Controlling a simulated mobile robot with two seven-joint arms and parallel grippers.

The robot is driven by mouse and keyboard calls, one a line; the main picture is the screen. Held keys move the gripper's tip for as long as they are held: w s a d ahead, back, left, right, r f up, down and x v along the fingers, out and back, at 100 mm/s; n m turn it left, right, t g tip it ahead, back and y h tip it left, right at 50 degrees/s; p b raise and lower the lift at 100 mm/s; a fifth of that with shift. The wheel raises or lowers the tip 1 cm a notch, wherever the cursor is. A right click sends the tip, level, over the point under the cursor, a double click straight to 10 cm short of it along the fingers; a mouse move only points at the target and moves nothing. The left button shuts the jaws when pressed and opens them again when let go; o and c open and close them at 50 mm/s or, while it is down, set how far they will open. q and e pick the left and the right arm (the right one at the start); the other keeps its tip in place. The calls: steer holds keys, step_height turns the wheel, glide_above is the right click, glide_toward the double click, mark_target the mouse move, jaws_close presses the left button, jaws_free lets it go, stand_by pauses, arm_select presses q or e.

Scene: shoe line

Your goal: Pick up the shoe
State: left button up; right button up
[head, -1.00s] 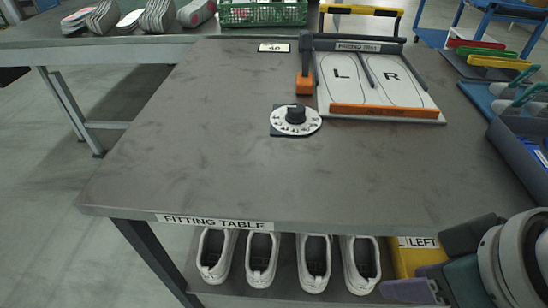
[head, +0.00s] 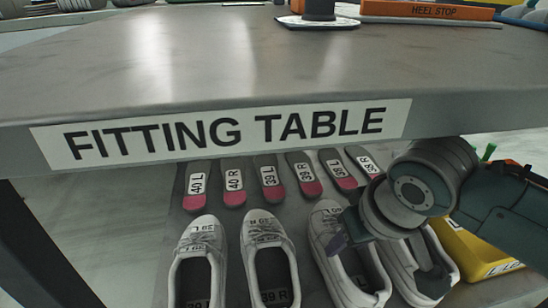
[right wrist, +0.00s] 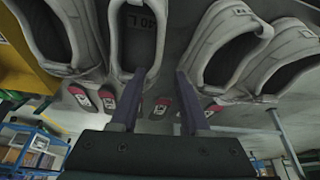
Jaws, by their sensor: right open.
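Several white shoes stand in a row on the shelf under the table: one marked 39 L (head: 199,232), one marked 39 R (head: 262,230), a third shoe (head: 324,250) and a fourth (head: 433,262) at the right. My right gripper (head: 347,238) is over the third shoe in the head view; its tips are partly hidden there. My left gripper is not in view.
The fitting table's front edge (head: 440,112) overhangs the shelf close above my right wrist. Several pink-ended numbered insoles (head: 270,178) lie behind the shoes. A yellow bin (head: 475,250) stands right of the shoes. An orange heel stop (head: 425,11) is on the tabletop.

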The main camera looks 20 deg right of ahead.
mark_target(324, 266)
steer(key=shift+m, duration=0.3)
steer(key=w+f+b, duration=0.1)
steer(key=f, duration=0.1)
steer(key=w+d+f+b, duration=0.1)
steer(key=f+b, duration=0.1)
steer(key=shift+w, duration=0.4)
steer(key=shift+w+f+b, duration=0.2)
steer(key=shift+f+b, duration=0.25)
steer(key=shift+b, duration=0.25)
steer(key=b+x, duration=0.5)
steer(key=shift+a+f+b, duration=0.15)
steer(key=shift+a+b, duration=0.1)
steer(key=shift+b, duration=0.05)
jaws_close()
